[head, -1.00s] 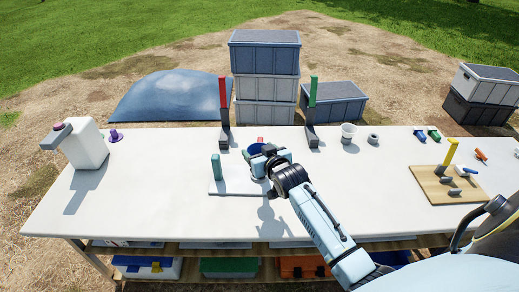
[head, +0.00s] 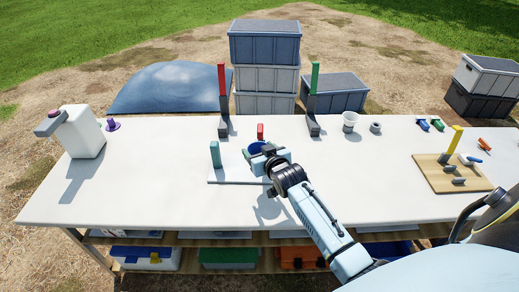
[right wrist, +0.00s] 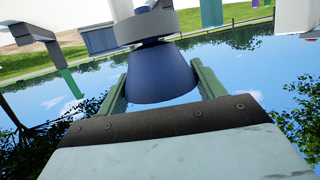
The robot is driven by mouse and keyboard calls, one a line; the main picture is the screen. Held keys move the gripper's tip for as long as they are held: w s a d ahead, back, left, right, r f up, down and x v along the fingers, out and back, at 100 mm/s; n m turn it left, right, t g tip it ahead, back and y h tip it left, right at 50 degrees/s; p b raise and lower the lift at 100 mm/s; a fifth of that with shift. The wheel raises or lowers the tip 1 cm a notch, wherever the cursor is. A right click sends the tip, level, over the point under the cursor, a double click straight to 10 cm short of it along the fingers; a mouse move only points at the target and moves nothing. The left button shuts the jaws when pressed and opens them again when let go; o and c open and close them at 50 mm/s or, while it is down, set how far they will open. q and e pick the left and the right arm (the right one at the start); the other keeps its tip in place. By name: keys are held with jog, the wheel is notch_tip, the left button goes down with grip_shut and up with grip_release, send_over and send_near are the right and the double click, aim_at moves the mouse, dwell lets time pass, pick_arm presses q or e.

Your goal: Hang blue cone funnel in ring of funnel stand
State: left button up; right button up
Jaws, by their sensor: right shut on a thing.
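The blue cone funnel (head: 257,147) is between the fingers of my right gripper (head: 266,156), over the white base plate (head: 232,178) of the funnel stand. The stand's green-topped post (head: 215,154) rises at the plate's left. The right wrist view, which is upside down, shows the funnel (right wrist: 158,82) between the two green fingers of the gripper (right wrist: 160,70). Its narrow end points into the grey ring (right wrist: 148,26); the wide part stands clear of it. I cannot tell whether the cone touches the ring. The ring is mostly hidden in the head view. My left gripper is not in view.
A small red object (head: 260,131) stands behind the funnel. Racks with red (head: 222,85) and green (head: 314,80) uprights stand at the back. A white cup (head: 350,121) is right of them; a wooden board (head: 440,178) lies farther right. The front table area is clear.

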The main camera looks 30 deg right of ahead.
jog(key=shift+f, duration=0.4)
dwell(0.6)
jog(key=o, duration=1)
jog(key=p+v, duration=0.2)
jog(key=v, duration=1.1)
jog(key=shift+s, duration=0.2)
jog(key=shift+a, duration=0.1)
